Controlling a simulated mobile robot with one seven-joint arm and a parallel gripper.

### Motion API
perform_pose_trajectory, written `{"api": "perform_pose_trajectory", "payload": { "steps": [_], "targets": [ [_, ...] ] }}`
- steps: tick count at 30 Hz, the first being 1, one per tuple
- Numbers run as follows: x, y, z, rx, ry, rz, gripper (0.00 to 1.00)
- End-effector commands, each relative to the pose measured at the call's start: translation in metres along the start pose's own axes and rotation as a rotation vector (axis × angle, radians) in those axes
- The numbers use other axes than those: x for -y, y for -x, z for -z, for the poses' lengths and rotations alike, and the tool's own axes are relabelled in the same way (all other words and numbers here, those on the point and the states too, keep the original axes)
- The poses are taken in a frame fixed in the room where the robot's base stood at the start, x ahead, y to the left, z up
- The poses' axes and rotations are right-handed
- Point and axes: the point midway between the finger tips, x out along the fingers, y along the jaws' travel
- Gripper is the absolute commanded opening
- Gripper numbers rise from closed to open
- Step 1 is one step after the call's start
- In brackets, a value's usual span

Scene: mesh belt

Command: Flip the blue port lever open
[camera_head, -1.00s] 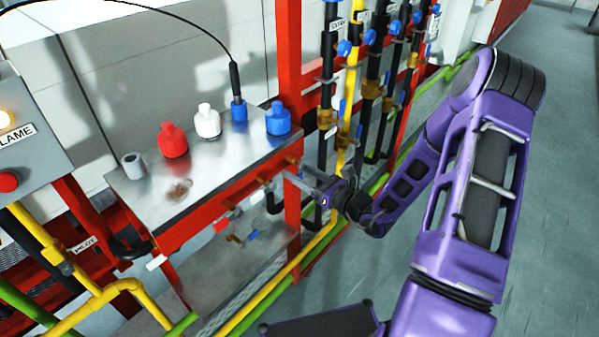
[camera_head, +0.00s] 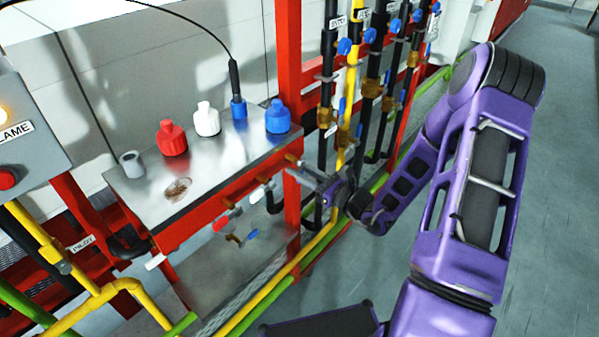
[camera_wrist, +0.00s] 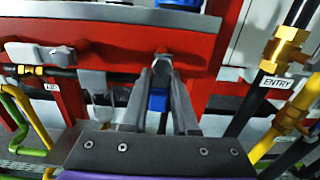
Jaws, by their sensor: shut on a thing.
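In the wrist view the blue port lever (camera_wrist: 157,100) hangs below a grey-ended port fitting on the red rail. My gripper (camera_wrist: 163,76) has one finger on each side of the lever and is shut on it. The lever's lower part is hidden by my gripper body. In the head view my gripper (camera_head: 308,176) is at the right end of the bench front, beside the red post. The lever there is hidden or too small to make out.
Vertical pipes with valves (camera_head: 372,88) stand close behind my gripper. Open floor (camera_head: 550,190) lies right.

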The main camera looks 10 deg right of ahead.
Motion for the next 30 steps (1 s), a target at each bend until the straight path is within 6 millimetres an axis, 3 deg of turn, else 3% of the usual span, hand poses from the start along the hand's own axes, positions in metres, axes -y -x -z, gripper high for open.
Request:
{"api": "perform_pose_trajectory", "payload": {
  "steps": [7,8,12,23,26,30],
  "targets": [
    [0.0,0.0,0.0,-0.001,0.006,0.0,0.0],
    [0.0,0.0,0.0,-0.001,0.006,0.001,0.33],
    [0.0,0.0,0.0,-0.001,0.005,0.001,0.57],
    [0.001,0.004,0.0,-0.001,0.004,0.002,0.57],
    [0.001,0.015,0.0,-0.002,0.004,0.002,0.57],
    [0.002,0.044,0.0,-0.002,0.004,0.005,0.57]
  ]
}}
